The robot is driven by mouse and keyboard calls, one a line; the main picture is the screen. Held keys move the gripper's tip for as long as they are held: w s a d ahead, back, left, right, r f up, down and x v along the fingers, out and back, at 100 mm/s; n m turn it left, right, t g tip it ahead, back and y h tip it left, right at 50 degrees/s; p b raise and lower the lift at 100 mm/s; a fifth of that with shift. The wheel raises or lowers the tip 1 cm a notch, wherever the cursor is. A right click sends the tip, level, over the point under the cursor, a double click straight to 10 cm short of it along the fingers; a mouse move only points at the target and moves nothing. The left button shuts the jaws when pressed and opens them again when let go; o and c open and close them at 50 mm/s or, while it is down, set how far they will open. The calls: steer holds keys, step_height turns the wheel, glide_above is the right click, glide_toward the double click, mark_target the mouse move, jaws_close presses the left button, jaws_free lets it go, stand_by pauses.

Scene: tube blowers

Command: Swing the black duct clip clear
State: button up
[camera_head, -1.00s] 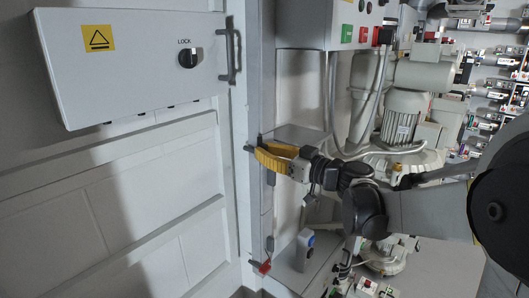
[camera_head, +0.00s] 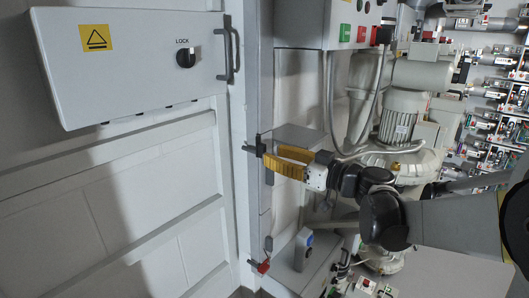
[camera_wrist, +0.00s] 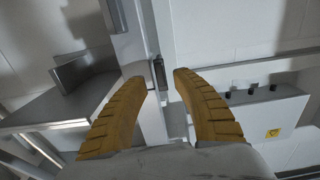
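The black duct clip (camera_head: 258,146) is a small dark piece on the grey vertical post beside the white panels in the head view. In the wrist view the dark clip (camera_wrist: 158,72) shows just beyond and between my fingertips. My gripper (camera_head: 272,156) has two yellow ribbed fingers pointing at the clip. In the wrist view my gripper (camera_wrist: 158,80) has its fingers spread apart with a gap between the tips. Nothing is held. Whether a fingertip touches the clip, I cannot tell.
A grey box (camera_head: 132,62) with a LOCK knob and handle is at upper left. A control box (camera_head: 345,22) with green and red buttons and a blower motor (camera_head: 400,115) are to the right. A red clip (camera_head: 262,267) sits lower on the post.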

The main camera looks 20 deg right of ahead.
steer(key=v, duration=0.7)
steer(key=shift+s, duration=0.2)
steer(key=s+a+f+m+g+h+b, duration=0.1)
steer(key=s+a+f+g+b, duration=0.2)
steer(key=f, duration=0.4)
steer(key=s+a+f+m+g+h+b, duration=0.15)
steer(key=s+a+f+b, duration=0.25)
steer(key=f, duration=0.4)
steer(key=s+a+f+m+g+h+b, duration=0.1)
steer(key=s+a+f+g+h+b, duration=0.2)
steer(key=f, duration=0.4)
steer(key=s+d+f+m+h+b, duration=0.2)
steer(key=s+f+b, duration=0.2)
steer(key=s+f, duration=0.1)
steer(key=s+d+f+m+h+b, duration=0.2)
steer(key=s+f+h+b, duration=0.1)
steer(key=f, duration=0.5)
steer(key=shift+s+f+b, duration=0.25)
steer(key=shift+s+b, duration=0.45)
steer(key=shift+s, duration=0.25)
